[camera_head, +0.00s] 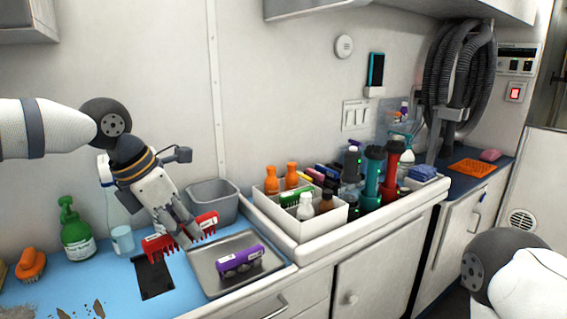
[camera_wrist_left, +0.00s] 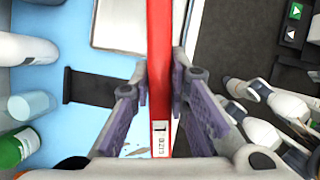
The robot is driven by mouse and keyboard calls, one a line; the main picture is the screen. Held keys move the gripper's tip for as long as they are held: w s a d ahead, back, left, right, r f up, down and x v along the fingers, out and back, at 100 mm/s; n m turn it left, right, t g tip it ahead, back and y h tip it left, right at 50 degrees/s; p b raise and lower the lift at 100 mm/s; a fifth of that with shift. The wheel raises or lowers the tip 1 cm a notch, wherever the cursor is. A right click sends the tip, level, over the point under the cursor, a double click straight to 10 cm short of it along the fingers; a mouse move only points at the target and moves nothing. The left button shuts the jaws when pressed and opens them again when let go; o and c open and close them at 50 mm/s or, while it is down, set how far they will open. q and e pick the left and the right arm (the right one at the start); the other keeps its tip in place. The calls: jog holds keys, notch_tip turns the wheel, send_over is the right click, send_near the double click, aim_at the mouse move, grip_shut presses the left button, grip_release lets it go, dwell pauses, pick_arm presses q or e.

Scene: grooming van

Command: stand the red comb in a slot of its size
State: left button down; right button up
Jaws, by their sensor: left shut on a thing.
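My left gripper (camera_head: 182,240) is shut on the red comb (camera_head: 208,222), its fingers about midway along it. The comb is held above the counter with its teeth pointing down. In the left wrist view the comb (camera_wrist_left: 159,60) shows edge-on as a long red bar between the purple finger pads of the gripper (camera_wrist_left: 160,88). A dark rectangle (camera_head: 153,281) lies in the blue counter below and to the left of the comb; I cannot tell whether it is an opening. No slot can be clearly made out. My right gripper is out of view.
A metal tray (camera_head: 205,277) holds a purple object (camera_head: 241,262). Behind stand a grey bin (camera_head: 212,200) and a white divided caddy (camera_head: 300,228) full of bottles. A green bottle (camera_head: 77,236), a clear cup (camera_head: 122,240) and an orange brush (camera_head: 31,264) stand at left.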

pick_arm(q)
jog(key=s+f+m+g+y, duration=0.1)
jog(key=s+f+m+g, duration=0.2)
jog(key=s+m, duration=0.6)
jog(key=s+f+m+g+y, duration=0.2)
jog(key=s+f+m, duration=0.6)
jog(key=m, duration=1)
jog(key=s+g, duration=0.1)
jog(key=g, duration=0.1)
jog(key=shift+s+d+f+g, duration=0.15)
jog(key=shift+s+d+g, duration=0.05)
jog(key=shift+g, duration=0.1)
